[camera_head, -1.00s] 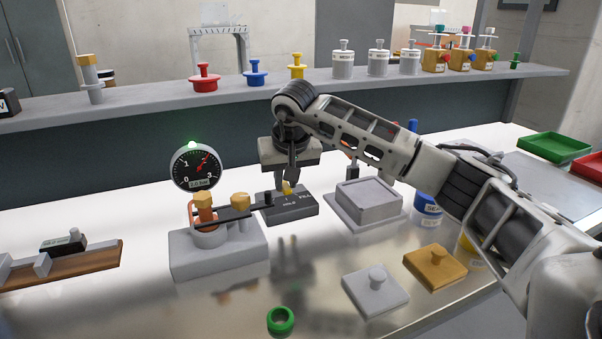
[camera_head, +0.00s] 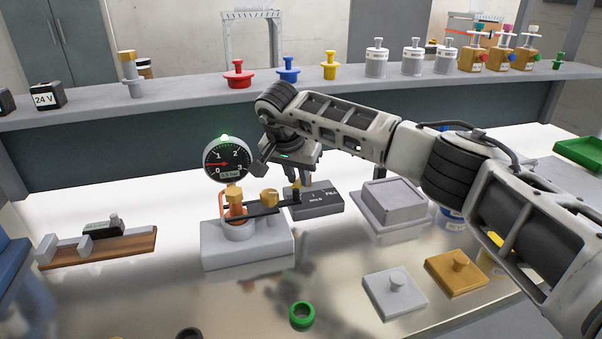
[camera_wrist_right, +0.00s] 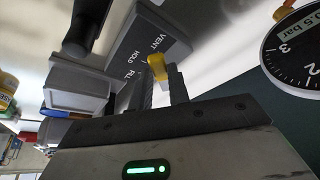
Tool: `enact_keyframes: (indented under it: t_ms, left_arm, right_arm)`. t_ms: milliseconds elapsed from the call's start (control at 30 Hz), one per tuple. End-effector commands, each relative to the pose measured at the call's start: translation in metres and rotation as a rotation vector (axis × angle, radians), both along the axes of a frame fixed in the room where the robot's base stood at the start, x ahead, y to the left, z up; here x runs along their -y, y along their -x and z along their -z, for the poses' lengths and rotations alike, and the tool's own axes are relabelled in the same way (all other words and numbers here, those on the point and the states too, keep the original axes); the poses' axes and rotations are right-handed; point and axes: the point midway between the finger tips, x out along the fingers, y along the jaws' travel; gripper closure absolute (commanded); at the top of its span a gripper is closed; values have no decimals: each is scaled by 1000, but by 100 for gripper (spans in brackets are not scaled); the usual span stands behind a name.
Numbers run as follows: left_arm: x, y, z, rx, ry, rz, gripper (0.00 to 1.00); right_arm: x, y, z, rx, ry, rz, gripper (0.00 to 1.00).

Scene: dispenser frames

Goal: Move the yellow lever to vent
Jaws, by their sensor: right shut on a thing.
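The yellow lever (camera_wrist_right: 157,66) sits on a dark grey valve block (camera_wrist_right: 150,40) lettered VENT, HOLD and FILL, standing nearer the VENT end. In the head view the block (camera_head: 318,203) is behind and right of the grey gauge stand, and the lever is mostly hidden by my fingers. My right gripper (camera_head: 300,183) reaches down over the block's left part. In the right wrist view its fingers (camera_wrist_right: 161,82) are shut on the lever. The round gauge (camera_head: 228,160) reads low, about 0.5 bar. My left gripper is not in view.
The gauge stand (camera_head: 247,246) with its black bar is close left of the gripper. A grey square block (camera_head: 394,203) stands to the right. Grey and orange knobbed plates and a green ring (camera_head: 302,314) lie in front. A shelf (camera_head: 190,103) runs behind.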

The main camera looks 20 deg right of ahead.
Motion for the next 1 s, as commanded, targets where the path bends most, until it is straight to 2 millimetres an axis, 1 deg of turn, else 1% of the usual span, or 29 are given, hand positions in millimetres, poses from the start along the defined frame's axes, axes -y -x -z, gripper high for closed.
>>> enact_keyframes:
  t_ms: [467,500,533,567,867,1000]
  left_arm:
    - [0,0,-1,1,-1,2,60]
    - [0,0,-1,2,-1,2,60]
    - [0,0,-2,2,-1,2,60]
    - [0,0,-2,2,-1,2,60]
    - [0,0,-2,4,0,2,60]
    - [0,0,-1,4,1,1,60]
  right_arm:
    - [0,-1,-2,4,-1,17,100]
    - [0,-1,-2,4,-1,17,71]
    - [0,-1,-2,4,-1,16,63]
    - [0,-1,-2,4,-1,16,60]
    - [-1,-1,-2,2,-1,13,60]
    - [-5,2,-15,4,-2,12,60]
